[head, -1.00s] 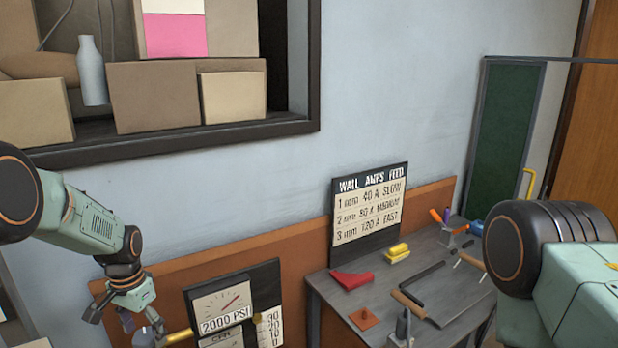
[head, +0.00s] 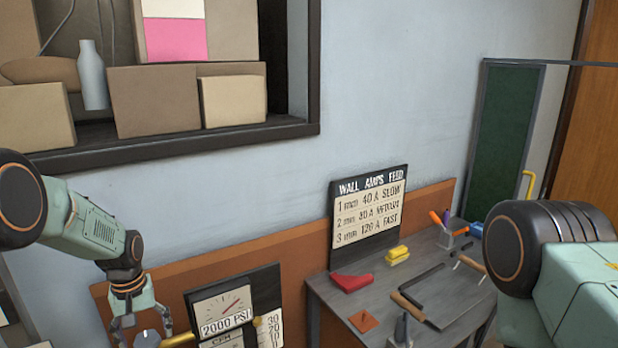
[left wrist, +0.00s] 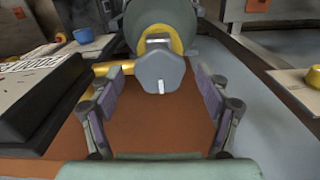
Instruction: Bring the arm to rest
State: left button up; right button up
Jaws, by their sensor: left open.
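My left gripper (head: 137,328) hangs at the lower left of the head view, fingers pointing down, open and empty. A grey valve knob (head: 147,339) shows by its fingers at the bottom edge. In the left wrist view the open fingers (left wrist: 161,80) lie to either side of the grey knob (left wrist: 160,70), with space on both sides. Behind the knob is a brass fitting (left wrist: 108,68) and a rounded green-grey cylinder (left wrist: 165,18). My right arm shows at the right of the head view; its gripper is out of view.
A gauge board reading 2000 PSI (head: 228,312) stands just right of the left gripper. A grey workbench (head: 390,285) holds a red piece (head: 351,282), a yellow block (head: 397,254) and hand tools. A WALL AMPS FEED sign (head: 369,215) stands behind. A shelf with boxes (head: 153,98) is above.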

pick_arm(q)
jog(key=shift+n, duration=1.6)
